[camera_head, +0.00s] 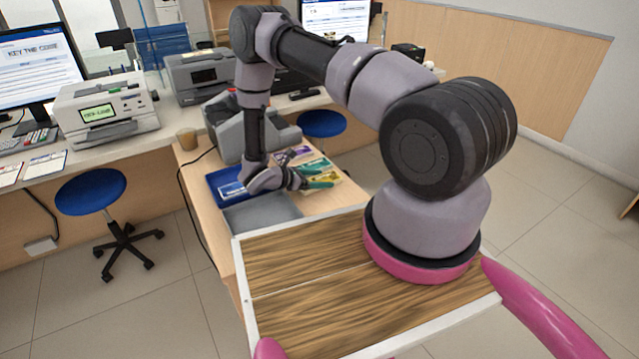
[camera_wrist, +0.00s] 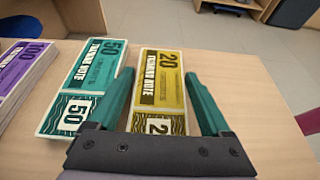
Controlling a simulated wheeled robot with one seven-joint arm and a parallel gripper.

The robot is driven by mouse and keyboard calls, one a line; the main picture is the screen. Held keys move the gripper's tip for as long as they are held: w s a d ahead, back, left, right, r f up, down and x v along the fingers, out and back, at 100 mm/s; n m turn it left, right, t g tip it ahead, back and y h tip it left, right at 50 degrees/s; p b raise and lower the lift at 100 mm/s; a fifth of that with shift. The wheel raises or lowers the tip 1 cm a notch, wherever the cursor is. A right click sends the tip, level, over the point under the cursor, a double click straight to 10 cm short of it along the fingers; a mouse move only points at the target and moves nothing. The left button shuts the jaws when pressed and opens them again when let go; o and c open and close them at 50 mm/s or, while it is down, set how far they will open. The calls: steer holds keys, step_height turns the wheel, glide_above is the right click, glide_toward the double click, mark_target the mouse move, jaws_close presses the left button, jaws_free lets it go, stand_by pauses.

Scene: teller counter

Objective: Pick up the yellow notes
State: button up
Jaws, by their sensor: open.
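The yellow notes (camera_wrist: 160,85), a flat stack marked 20, lie on a light wooden desk in the wrist view. My gripper (camera_wrist: 159,74) is open, with one green finger on each side of the stack. The stack's near end is partly hidden behind the gripper's base. Whether the fingers touch the notes or how high they are above the desk, I cannot tell. In the head view my gripper (camera_head: 316,177) is low over the notes at the desk's right side, and the yellow notes (camera_head: 328,173) are partly covered.
Green notes marked 50 (camera_wrist: 83,82) lie close left of the yellow stack, under the left finger's side. Purple notes marked 100 (camera_wrist: 22,72) lie farther left. A blue tray (camera_head: 222,184) and a grey machine (camera_head: 225,130) share the desk. Bare desk lies right of the yellow notes.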

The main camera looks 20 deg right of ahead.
steer(key=shift+d, duration=0.15)
steer(key=c, duration=1)
